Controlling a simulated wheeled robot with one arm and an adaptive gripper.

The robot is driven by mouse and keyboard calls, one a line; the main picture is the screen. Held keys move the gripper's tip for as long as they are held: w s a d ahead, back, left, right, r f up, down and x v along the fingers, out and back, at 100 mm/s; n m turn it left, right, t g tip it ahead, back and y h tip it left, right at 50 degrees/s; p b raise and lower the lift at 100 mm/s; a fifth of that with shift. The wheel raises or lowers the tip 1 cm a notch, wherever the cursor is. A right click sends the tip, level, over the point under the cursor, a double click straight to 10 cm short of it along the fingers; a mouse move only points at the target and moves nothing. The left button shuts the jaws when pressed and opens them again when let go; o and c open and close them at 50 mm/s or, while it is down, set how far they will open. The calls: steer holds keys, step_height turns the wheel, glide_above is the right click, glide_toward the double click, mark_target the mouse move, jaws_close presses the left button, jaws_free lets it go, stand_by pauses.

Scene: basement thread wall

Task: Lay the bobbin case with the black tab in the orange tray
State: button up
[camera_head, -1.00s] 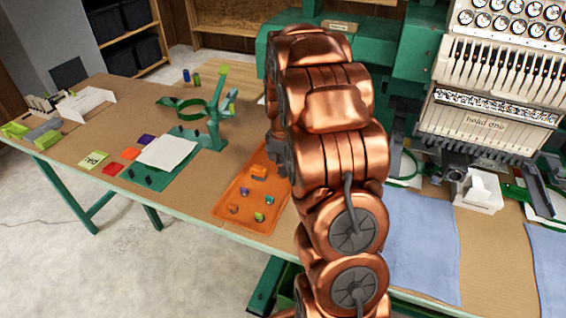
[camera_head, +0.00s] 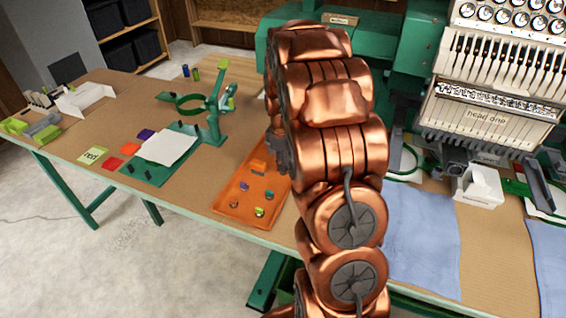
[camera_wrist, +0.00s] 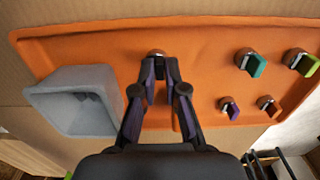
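The orange tray (camera_head: 228,201) lies on the table left of my arm, and it fills much of the wrist view (camera_wrist: 205,45). My gripper (camera_wrist: 160,72) is over the tray, its two fingers close together around a copper-coloured bobbin case (camera_wrist: 157,52). Only the case's rounded edge shows past the fingertips; its tab is hidden, so I cannot read the tab's colour. Whether the case touches the tray floor is unclear. In the head view my arm hides most of the gripper and this case.
Cases with teal (camera_wrist: 258,65), green (camera_wrist: 305,64), purple (camera_wrist: 231,108) and dark red (camera_wrist: 270,107) tabs sit at the tray's right in the wrist view. A grey square cup (camera_wrist: 75,100) is at its left end. Bare tray floor lies between cup and fingers.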

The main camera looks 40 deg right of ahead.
steer(key=o, duration=0.4)
step_height(320, 180, up, 12)
steer(key=shift+r, duration=0.1)
stand_by(0.6)
steer(key=shift+a, duration=0.1)
steer(key=s+a+r+m+g, duration=0.1)
steer(key=s+a+m, duration=0.1)
steer(key=s+a, duration=0.8)
steer(key=s+a+r+m, duration=0.2)
steer(key=s+a, duration=0.8)
steer(key=s+a+f, duration=0.1)
steer(key=s, duration=0.2)
steer(key=s+a+m, duration=0.1)
steer(key=s, duration=0.3)
steer(key=s+a+f+m+p, duration=0.1)
steer(key=s, duration=0.2)
steer(key=shift+s+a+f+g, duration=0.2)
steer(key=shift+f+g, duration=0.1)
steer(key=shift+g, duration=0.1)
